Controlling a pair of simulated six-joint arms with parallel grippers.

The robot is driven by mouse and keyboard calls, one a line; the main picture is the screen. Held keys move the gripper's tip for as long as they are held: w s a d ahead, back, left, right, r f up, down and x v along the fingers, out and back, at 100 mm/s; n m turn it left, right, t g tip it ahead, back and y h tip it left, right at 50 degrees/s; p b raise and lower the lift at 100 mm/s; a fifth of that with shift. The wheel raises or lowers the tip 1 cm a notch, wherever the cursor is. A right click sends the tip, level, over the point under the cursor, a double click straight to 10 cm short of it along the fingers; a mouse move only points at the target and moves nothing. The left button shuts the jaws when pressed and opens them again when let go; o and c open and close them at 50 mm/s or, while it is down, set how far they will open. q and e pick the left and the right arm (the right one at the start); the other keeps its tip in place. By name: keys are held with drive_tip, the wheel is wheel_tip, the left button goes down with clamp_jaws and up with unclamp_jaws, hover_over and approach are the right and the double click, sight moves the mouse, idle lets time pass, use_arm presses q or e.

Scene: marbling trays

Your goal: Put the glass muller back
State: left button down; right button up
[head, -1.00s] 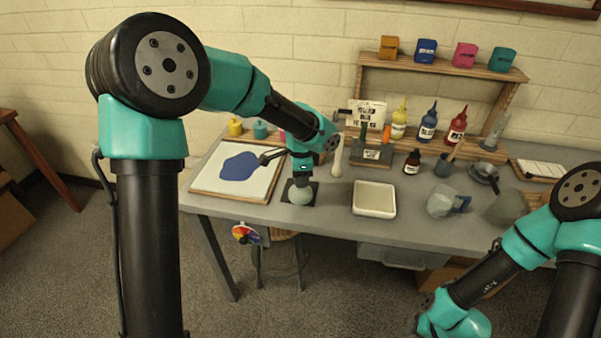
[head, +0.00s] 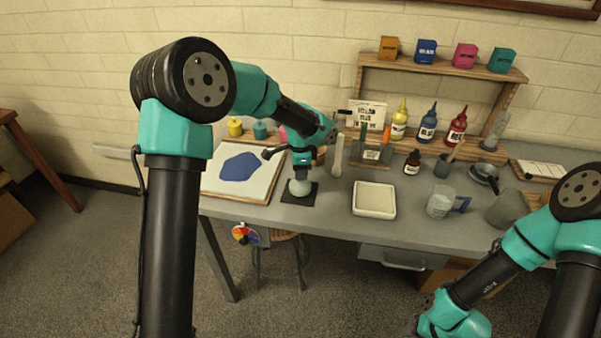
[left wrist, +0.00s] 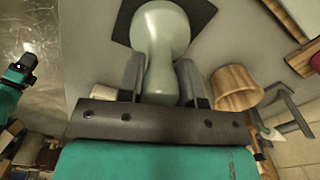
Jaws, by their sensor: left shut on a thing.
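The glass muller (head: 300,187) is pale green, with a rounded wide end and a narrower neck. It stands about upright over a small black square mat (head: 287,197) near the table's front edge. I cannot tell whether it touches the mat. My left gripper (head: 301,172) comes down from above and is shut on the muller. In the left wrist view the muller (left wrist: 160,35) sits between the two fingers (left wrist: 160,80), its wide end over the dark mat (left wrist: 203,14). My right gripper is out of view; only my right arm shows at lower right.
A white board (head: 262,188) with a blue paint patch lies left of the mat. A shallow cream tray (head: 374,213) and a clear jug (head: 438,204) stand to the right. A pale upright pestle-like thing (head: 338,160) and paint bottles (head: 428,128) stand behind.

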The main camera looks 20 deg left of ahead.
use_arm(q)
drive_tip(key=shift+f, duration=0.5)
drive_tip(key=shift+f, duration=0.15)
drive_tip(key=c, duration=0.8)
unclamp_jaws()
wheel_tip(320, 180, up, 12)
drive_tip(key=shift+r, duration=0.15)
